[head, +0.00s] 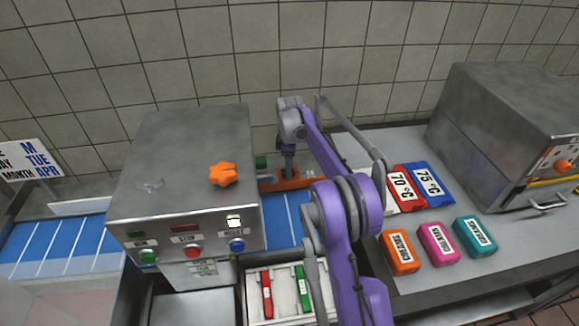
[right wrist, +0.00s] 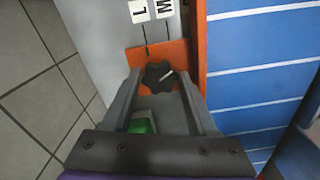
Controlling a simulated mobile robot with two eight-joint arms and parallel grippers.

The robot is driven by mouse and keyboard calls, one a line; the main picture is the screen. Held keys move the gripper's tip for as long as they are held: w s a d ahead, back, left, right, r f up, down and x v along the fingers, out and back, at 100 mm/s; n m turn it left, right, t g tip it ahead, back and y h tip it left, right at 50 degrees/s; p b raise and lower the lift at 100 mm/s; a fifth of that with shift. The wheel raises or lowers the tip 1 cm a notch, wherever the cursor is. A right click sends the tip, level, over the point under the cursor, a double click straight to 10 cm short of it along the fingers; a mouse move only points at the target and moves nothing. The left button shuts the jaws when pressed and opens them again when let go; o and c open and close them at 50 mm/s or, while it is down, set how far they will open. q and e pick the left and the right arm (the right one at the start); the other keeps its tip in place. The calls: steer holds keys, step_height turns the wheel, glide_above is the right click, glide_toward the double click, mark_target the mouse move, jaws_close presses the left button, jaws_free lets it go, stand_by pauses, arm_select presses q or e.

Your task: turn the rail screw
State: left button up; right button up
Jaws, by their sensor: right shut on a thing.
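The rail screw is a black lobed knob (right wrist: 158,76) with a white mark, on an orange rail piece (right wrist: 178,52) beside the blue belt, in the right wrist view. My right gripper (right wrist: 157,88) has one finger on each side of the knob and is shut on it. In the head view my right gripper (head: 289,170) points down at the orange rail (head: 296,183) behind the belt, and the knob is hidden there. My left gripper is not in view.
A steel machine (head: 180,170) with an orange knob (head: 222,174) stands left of my arm. The blue belt (head: 285,225) runs beside the rail. A tray (head: 285,316) holds red and green pieces. Colored blocks (head: 438,243) and a second steel machine (head: 500,130) are at right.

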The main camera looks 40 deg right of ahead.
steer(key=shift+n, duration=0.4)
steer(key=o, duration=1.4)
